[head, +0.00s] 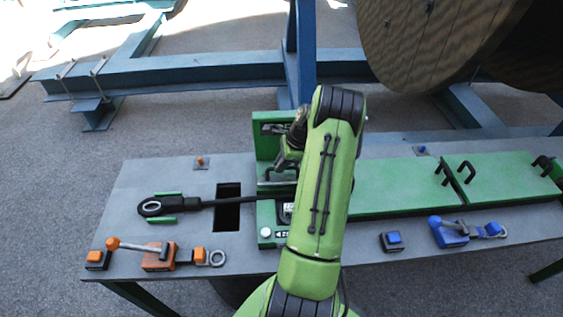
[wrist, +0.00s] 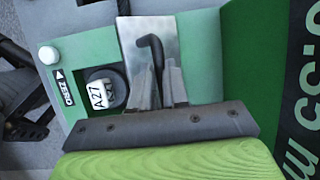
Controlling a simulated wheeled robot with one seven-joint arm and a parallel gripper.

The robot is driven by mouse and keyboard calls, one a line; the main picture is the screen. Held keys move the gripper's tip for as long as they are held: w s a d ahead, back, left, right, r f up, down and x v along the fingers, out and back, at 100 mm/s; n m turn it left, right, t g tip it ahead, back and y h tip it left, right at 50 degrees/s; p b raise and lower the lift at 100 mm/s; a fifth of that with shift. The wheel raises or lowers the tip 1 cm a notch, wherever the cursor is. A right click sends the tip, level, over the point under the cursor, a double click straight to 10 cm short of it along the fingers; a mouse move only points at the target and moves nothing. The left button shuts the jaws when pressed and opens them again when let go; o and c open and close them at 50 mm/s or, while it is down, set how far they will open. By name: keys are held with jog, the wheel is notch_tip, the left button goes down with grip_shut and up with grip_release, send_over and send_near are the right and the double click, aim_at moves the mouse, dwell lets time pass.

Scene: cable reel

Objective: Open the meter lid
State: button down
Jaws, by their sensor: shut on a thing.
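The meter is a green unit (head: 265,216) on the grey bench, with an upright green back panel. In the wrist view it shows a white button (wrist: 48,55), a ZERO label and a round dial (wrist: 104,89). A bare metal plate (wrist: 134,33), seemingly the meter lid, carries a bent black handle (wrist: 152,46). My gripper (wrist: 160,72) is shut on this handle; its fingers hide the handle's lower part. I cannot tell how far the lid is tilted. In the head view my gripper (head: 289,158) is partly hidden by my arm.
A black cable (head: 230,201) with a looped end lies left of the meter, over a dark slot (head: 227,215). An orange lever (head: 140,247) and a blue lever (head: 452,230) stand along the front edge. Green covers (head: 395,188) lie to the right. A large reel (head: 430,35) stands behind.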

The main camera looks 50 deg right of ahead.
jog(key=shift+w+d+r+p, duration=0.15)
jog(key=shift+w+d+p, duration=0.6)
jog(key=shift+d, duration=0.25)
jog(key=shift+w+d+f, duration=0.15)
jog(key=shift+w+d, duration=0.45)
jog(key=shift+d, duration=0.05)
jog(key=shift+w+d+f, duration=0.15)
jog(key=shift+w+d, duration=0.45)
jog(key=shift+d, duration=0.1)
jog(key=c, duration=1.1)
grip_release()
jog(key=p+v, duration=0.1)
jog(key=v, duration=1.4)
jog(key=shift+s+r, duration=0.1)
jog(key=shift+r, duration=0.25)
